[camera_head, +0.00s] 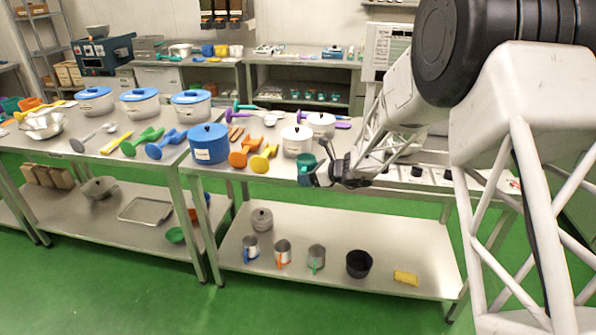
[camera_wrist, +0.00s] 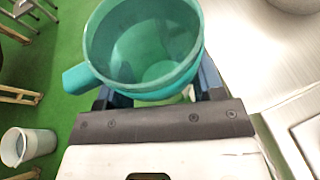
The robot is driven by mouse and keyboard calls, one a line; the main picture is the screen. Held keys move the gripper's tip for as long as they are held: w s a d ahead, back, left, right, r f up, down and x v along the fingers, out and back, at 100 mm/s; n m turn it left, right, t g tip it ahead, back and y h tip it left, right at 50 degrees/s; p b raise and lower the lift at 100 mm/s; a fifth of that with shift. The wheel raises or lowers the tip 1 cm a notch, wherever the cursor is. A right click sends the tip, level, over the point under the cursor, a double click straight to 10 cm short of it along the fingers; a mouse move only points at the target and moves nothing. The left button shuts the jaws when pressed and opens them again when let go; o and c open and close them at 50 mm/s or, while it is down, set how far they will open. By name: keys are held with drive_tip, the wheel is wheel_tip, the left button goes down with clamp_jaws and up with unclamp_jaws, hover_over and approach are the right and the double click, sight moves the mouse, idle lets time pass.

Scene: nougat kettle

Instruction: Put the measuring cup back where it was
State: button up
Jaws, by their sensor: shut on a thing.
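A teal measuring cup (camera_head: 305,163) is at the front edge of the right-hand steel table in the head view. In the wrist view the measuring cup (camera_wrist: 145,62) fills the top middle, with its open mouth and empty inside showing and its handle at lower left. My gripper (camera_head: 318,174) is shut on it. In the wrist view the dark fingers of my gripper (camera_wrist: 158,94) lie on both sides of the cup's lower part. The cup is over the green floor beside the table edge in that view.
The right-hand table (camera_head: 262,177) bears a blue pot (camera_head: 209,144), a white pot (camera_head: 297,141) and orange and yellow tools. Its lower shelf (camera_head: 330,275) holds several mugs, a black pot (camera_head: 359,264) and a yellow sponge-like block (camera_head: 406,278), with bare room between.

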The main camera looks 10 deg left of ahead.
drive_tip(key=shift+w, duration=0.15)
drive_tip(key=w+a, duration=0.2)
drive_tip(key=w, duration=0.3)
drive_tip(key=w+a+f, duration=0.1)
drive_tip(key=w, duration=0.4)
drive_tip(key=w+a, duration=0.2)
drive_tip(key=w, duration=0.2)
drive_tip(key=shift+w+a+f, duration=0.25)
drive_tip(key=shift+w+a, duration=0.05)
drive_tip(key=shift+w, duration=0.1)
drive_tip(key=shift+f, duration=1.75)
drive_tip(key=shift+f, duration=0.15)
drive_tip(key=o, duration=1)
drive_tip(key=shift+o, duration=0.2)
